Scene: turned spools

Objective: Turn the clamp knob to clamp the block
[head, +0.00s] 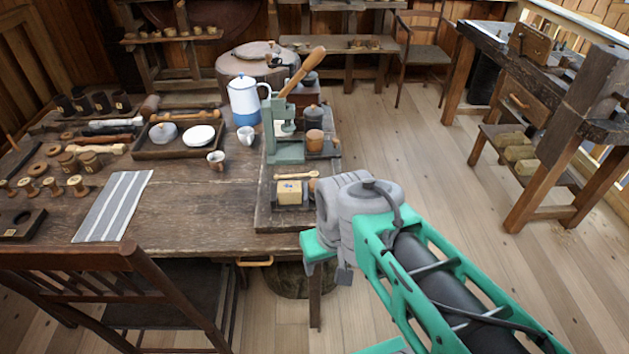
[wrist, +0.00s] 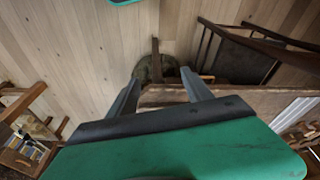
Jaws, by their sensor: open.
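A pale yellowish block (head: 290,193) sits on a dark board (head: 266,214) near the table's right edge in the head view. A light wooden bar (head: 295,176) lies just behind it. A brown rounded piece (head: 313,185) at the block's right may be the clamp knob; my arm partly hides it, so I cannot tell how it meets the block. My gripper (head: 336,276) hangs near the table's front right corner, apart from the block. In the wrist view my gripper (wrist: 161,78) is open, with nothing between its fingers; block and knob do not show there.
A green lever press (head: 283,148) stands behind the block. A blue-and-white jug (head: 244,100), tray (head: 145,150) and striped cloth (head: 113,205) are further left. A chair (head: 110,290) stands at the table's front.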

